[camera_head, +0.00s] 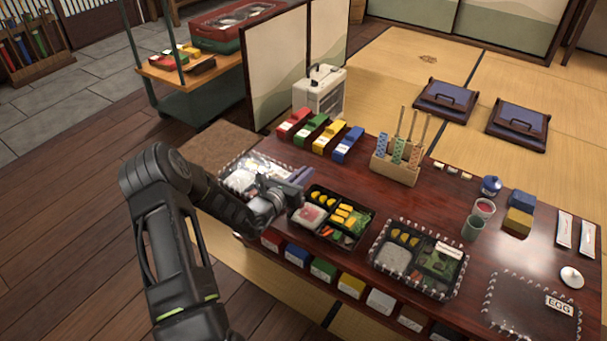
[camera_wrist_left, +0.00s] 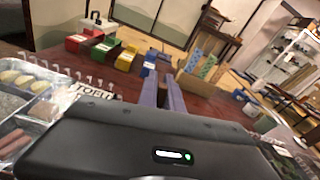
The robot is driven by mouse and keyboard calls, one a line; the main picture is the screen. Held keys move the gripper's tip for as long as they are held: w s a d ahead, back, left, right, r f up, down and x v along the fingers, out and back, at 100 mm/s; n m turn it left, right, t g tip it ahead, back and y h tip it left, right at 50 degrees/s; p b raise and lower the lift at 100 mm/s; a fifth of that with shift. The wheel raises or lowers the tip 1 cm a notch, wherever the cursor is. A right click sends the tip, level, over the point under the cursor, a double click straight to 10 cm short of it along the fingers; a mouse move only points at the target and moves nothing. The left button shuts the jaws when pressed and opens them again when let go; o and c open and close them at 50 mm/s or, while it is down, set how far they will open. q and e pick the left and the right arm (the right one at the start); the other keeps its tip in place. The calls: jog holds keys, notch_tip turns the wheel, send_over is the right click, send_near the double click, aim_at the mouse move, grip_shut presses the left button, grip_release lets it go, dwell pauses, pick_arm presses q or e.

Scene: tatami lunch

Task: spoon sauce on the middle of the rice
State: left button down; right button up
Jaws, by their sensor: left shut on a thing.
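My left gripper (camera_head: 299,179) is over the right edge of the left lunch tray (camera_head: 226,184), beside the middle tray. Its two bluish fingers (camera_wrist_left: 162,92) are close together in the left wrist view; the thing between them is too small or hidden to make out. The middle black tray (camera_head: 366,238) holds white rice with a reddish patch (camera_head: 311,213), and yellow pieces. The right tray (camera_head: 376,245) holds a plain greyish-white rice bed (camera_head: 395,258). The gripper and forearm partly hide the left tray. My right gripper is out of view.
Red, green, yellow and blue boxes (camera_head: 321,132) stand behind the trays. A wooden holder (camera_head: 393,172) with tall patterned sticks is at the back middle. A red-topped cup (camera_head: 484,208) and a green cup (camera_head: 472,229) stand at the right. Small boxes line the front edge.

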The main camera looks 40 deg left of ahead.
pick_arm(q)
jog(key=shift+d, duration=0.1)
dwell(0.3)
jog(key=shift+d+p, duration=0.3)
jog(key=shift+d, duration=0.25)
jog(key=shift+d, duration=0.15)
jog(key=shift+d+p, duration=0.35)
jog(key=shift+d, duration=0.2)
jog(key=shift+d, duration=0.65)
